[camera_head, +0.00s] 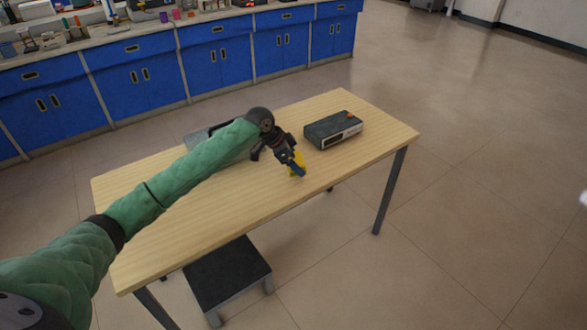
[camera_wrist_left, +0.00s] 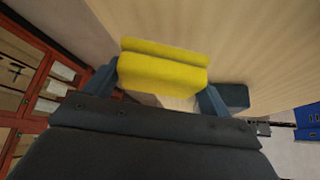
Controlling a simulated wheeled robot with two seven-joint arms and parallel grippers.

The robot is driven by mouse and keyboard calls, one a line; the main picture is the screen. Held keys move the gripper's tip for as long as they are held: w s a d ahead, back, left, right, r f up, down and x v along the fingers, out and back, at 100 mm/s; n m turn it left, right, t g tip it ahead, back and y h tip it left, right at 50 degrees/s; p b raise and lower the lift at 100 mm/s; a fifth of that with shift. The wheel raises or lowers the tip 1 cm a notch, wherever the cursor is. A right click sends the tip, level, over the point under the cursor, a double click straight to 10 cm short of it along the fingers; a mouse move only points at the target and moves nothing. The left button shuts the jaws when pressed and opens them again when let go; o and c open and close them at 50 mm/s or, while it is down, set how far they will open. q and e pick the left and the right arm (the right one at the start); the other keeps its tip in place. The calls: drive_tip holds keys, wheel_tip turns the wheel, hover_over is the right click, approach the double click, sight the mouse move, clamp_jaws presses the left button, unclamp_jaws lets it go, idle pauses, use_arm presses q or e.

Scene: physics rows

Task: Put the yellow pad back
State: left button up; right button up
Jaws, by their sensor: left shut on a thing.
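My left gripper (camera_head: 291,168) is over the wooden table (camera_head: 163,213), near its front edge in the head view. It is shut on the yellow pad (camera_head: 299,158), which is mostly hidden behind the fingers there. In the left wrist view the yellow pad (camera_wrist_left: 162,72) spans the space between the two blue fingers (camera_wrist_left: 160,92). Whether the pad touches the tabletop I cannot tell. My right gripper is not in view.
A grey object (camera_head: 200,137) is partly hidden behind my arm. A dark low stool (camera_head: 228,275) stands below the front edge. The table's left part is clear.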

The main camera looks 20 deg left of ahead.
use_arm(q)
drive_tip(key=shift+a+f, duration=0.2)
drive_tip(key=shift+f, duration=0.15)
wheel_tip(320, 180, down, 3)
drive_tip(key=shift+p, duration=0.45)
drive_tip(key=shift+f, duration=0.35)
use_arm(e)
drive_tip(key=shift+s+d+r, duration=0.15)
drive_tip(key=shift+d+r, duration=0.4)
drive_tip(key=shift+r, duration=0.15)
use_arm(q)
drive_tip(key=o, duration=0.9)
drive_tip(key=shift+o, duration=0.2)
